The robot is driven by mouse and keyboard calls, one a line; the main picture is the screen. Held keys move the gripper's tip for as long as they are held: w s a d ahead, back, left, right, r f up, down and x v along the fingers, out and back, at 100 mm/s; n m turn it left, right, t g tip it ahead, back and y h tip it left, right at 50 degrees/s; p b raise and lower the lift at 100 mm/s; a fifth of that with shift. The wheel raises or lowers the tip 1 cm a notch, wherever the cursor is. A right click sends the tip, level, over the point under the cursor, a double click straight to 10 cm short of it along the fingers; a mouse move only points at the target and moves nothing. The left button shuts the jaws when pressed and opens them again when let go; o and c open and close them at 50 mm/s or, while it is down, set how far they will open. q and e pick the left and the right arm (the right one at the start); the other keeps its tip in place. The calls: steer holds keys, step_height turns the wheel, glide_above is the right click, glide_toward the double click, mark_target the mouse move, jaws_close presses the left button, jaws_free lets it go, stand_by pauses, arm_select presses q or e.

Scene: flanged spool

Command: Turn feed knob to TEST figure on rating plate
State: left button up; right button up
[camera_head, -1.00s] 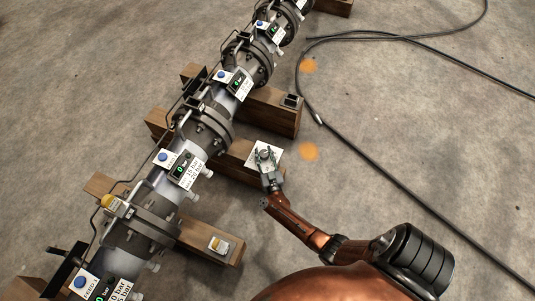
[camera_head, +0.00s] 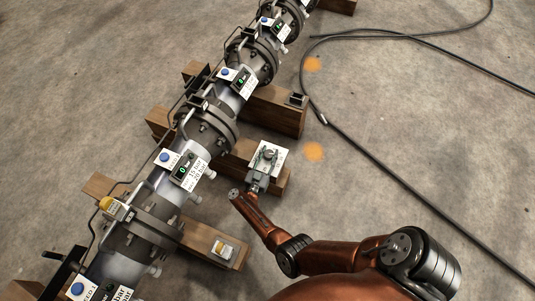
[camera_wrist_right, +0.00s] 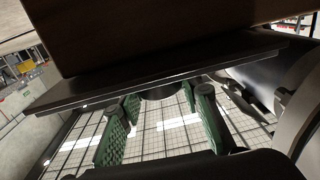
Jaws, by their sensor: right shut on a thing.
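The feed knob (camera_head: 270,154) is a small grey round knob on a white square dial plate (camera_head: 283,152), mounted at the right end of a wooden beam. The dial's figures are too small to read. My right gripper (camera_head: 266,163) is shut on the knob. In the right wrist view its green-padded fingers (camera_wrist_right: 160,118) stand either side of the dark knob (camera_wrist_right: 161,92), below the dark plate edge. On the pipe, a white rating plate (camera_head: 193,176) carries lines ending in "bar", with a green 0 on the display beside it. My left gripper is not in view.
The flanged pipe (camera_head: 165,185) runs diagonally on wooden beams (camera_head: 275,111). Other labels and blue buttons (camera_head: 165,157) sit along it. A black hose (camera_head: 385,170) crosses the floor at right; floor between is clear.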

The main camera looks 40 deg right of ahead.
mark_target(267, 158)
stand_by(0.4)
steer(key=o, duration=1.2)
steer(key=v, duration=0.7)
steer(key=shift+s+a, duration=0.1)
steer(key=shift+a, duration=0.05)
